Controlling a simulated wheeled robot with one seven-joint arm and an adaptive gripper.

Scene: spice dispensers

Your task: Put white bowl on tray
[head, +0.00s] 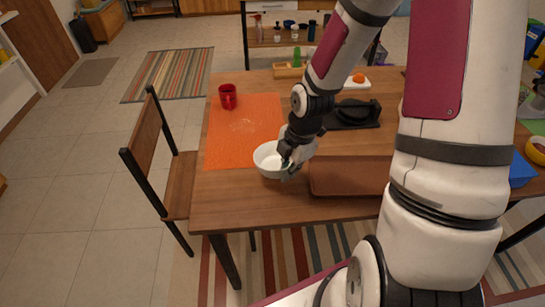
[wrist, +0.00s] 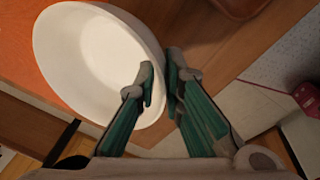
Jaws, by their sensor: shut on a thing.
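The white bowl (head: 266,160) is at the near right corner of the orange mat, left of the brown tray (head: 345,180). It also shows large in the wrist view (wrist: 90,60). My gripper (head: 287,163) is at the bowl's right side. In the wrist view my gripper (wrist: 164,85) has its two green-sided fingers on either side of the bowl's right rim, shut on it. The bowl looks empty. I cannot tell whether its base touches the table. The tray is flat on the table and looks empty; my arm hides its right end.
The orange mat (head: 225,148) bears a red mug (head: 228,96). A dark stand (head: 355,114) is behind the tray. A wooden chair (head: 165,165) stands at the table's left side. A blue container (head: 521,172) is at the far right, beyond my arm.

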